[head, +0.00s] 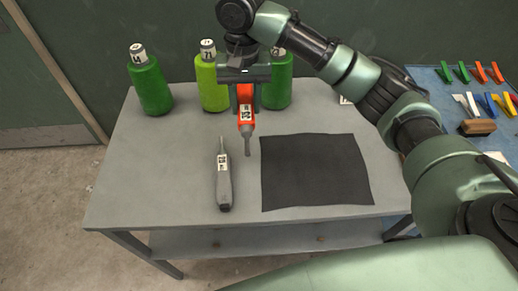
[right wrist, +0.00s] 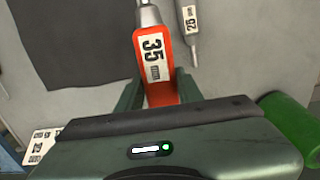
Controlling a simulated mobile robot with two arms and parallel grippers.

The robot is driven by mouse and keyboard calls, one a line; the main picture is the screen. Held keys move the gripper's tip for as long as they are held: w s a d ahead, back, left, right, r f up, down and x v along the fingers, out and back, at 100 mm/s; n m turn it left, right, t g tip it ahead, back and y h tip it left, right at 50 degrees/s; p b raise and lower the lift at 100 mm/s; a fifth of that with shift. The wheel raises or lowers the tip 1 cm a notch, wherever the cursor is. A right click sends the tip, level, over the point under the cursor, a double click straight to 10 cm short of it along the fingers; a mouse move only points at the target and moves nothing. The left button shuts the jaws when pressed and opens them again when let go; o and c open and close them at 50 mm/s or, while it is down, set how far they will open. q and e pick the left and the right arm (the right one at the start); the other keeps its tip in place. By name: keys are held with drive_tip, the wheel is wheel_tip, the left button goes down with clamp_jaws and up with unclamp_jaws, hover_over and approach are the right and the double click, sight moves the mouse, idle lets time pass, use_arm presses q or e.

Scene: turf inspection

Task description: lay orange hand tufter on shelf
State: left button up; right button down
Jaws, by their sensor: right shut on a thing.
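The orange hand tufter (head: 246,112) has a numbered white label and a grey metal tip pointing down and toward the table's front. My right gripper (head: 247,92) is shut on its orange body, above the grey table. The right wrist view shows the orange hand tufter (right wrist: 154,62) between the fingers of my right gripper (right wrist: 158,90). The gap between its tip and the tabletop is hard to judge. A lower shelf (head: 265,241) shows under the table's front edge; most of it is hidden by the tabletop. My left gripper is not in view.
A grey hand tufter (head: 223,180) lies on the table (head: 155,178), left of a dark cloth (head: 315,172). A blue board (head: 433,84) with coloured clips and a brush is at right. The tabletop's left front is clear.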

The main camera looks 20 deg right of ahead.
wheel_tip(320, 180, down, 11)
drive_tip(key=shift+f+p, duration=0.2)
drive_tip(key=shift+p, duration=0.45)
drive_tip(key=shift+f, duration=2.1)
drive_tip(key=shift+p, duration=0.3)
drive_tip(key=c, duration=1.3)
unclamp_jaws()
drive_tip(key=shift+f, duration=0.2)
drive_tip(key=o, duration=0.4)
drive_tip(key=shift+r, duration=0.15)
